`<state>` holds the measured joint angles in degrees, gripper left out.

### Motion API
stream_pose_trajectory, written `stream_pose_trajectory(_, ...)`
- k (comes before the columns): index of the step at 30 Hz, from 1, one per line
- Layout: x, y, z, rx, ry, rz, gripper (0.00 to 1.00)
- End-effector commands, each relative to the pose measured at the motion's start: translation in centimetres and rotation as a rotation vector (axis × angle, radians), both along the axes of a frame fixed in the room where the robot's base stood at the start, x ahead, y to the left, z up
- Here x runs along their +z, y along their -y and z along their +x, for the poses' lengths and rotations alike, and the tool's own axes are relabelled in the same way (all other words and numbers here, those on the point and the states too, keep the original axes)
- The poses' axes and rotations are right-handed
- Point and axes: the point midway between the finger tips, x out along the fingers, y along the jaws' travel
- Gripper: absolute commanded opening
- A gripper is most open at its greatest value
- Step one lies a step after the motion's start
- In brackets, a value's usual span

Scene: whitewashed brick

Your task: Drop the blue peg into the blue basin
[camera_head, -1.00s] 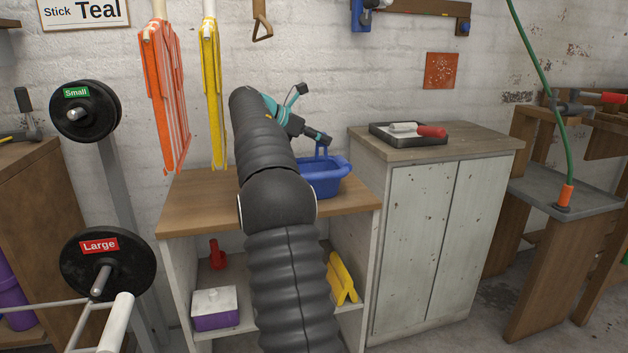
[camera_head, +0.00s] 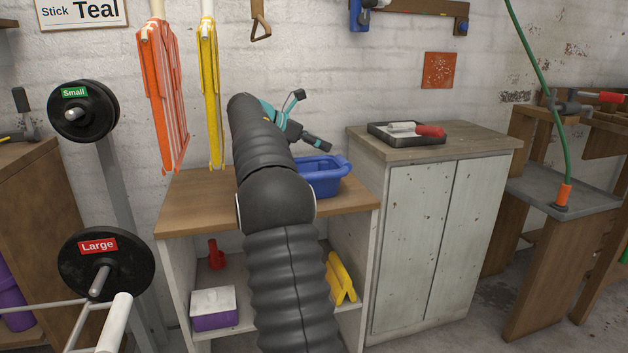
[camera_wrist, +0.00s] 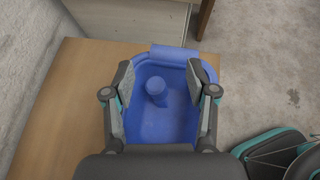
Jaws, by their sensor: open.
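The blue basin (camera_head: 328,175) stands on the wooden top of the low shelf unit, partly hidden behind my arm in the head view. It fills the middle of the wrist view, its floor showing (camera_wrist: 150,128). The blue peg (camera_wrist: 157,88) is inside the basin, between and beyond my fingertips. My gripper (camera_head: 322,146) is above the basin. In the wrist view my gripper (camera_wrist: 161,80) has its two fingers wide apart with nothing between them that they touch.
The wooden top (camera_head: 200,200) is clear left of the basin. A taller cabinet (camera_head: 425,225) stands to the right, with a paint tray (camera_head: 406,139) on it. A red item (camera_head: 215,256), a purple-and-white box (camera_head: 213,308) and a yellow item (camera_head: 340,277) are on the lower shelf.

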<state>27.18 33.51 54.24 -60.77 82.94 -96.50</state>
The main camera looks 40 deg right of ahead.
Motion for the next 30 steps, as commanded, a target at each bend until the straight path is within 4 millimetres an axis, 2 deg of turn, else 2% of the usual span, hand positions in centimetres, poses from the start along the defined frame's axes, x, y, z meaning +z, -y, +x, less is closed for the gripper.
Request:
stream_pose_trajectory(5, 1.3, 0.0, 0.1, 0.0, 0.002, -0.001, 0.57)
stream_pose_trajectory(12, 4.8, 0.0, 0.1, -0.001, 0.004, -0.001, 0.57)
stream_pose_trajectory(20, 7.6, 0.0, 0.0, -0.001, 0.003, -0.001, 0.57)
stream_pose_trajectory(30, 9.3, 0.1, 0.2, -0.001, 0.001, -0.002, 0.57)
